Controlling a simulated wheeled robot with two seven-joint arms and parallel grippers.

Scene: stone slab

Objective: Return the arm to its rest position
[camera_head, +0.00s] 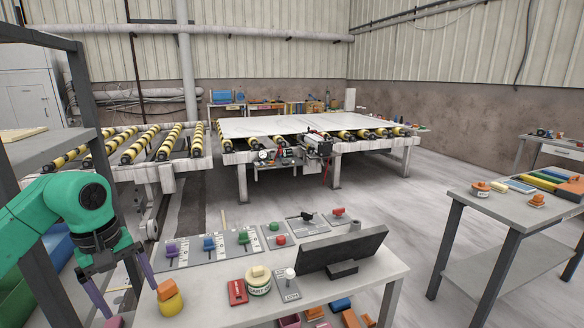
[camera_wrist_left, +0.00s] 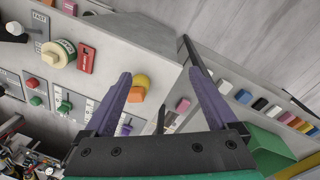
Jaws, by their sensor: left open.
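My left gripper (camera_head: 120,290) is on the green arm at the left of the head view, at the left end of the control table (camera_head: 215,310). Its two purple fingers are apart and nothing is between them. In the left wrist view the open fingers (camera_wrist_left: 163,95) show over the table's end edge. An orange and yellow knob (camera_head: 169,297) stands on the table just right of the gripper; it also shows beside one finger in the left wrist view (camera_wrist_left: 139,88). My right gripper is not in view.
Another table (camera_head: 500,205) stands right. Rollers (camera_head: 197,139) lie behind.

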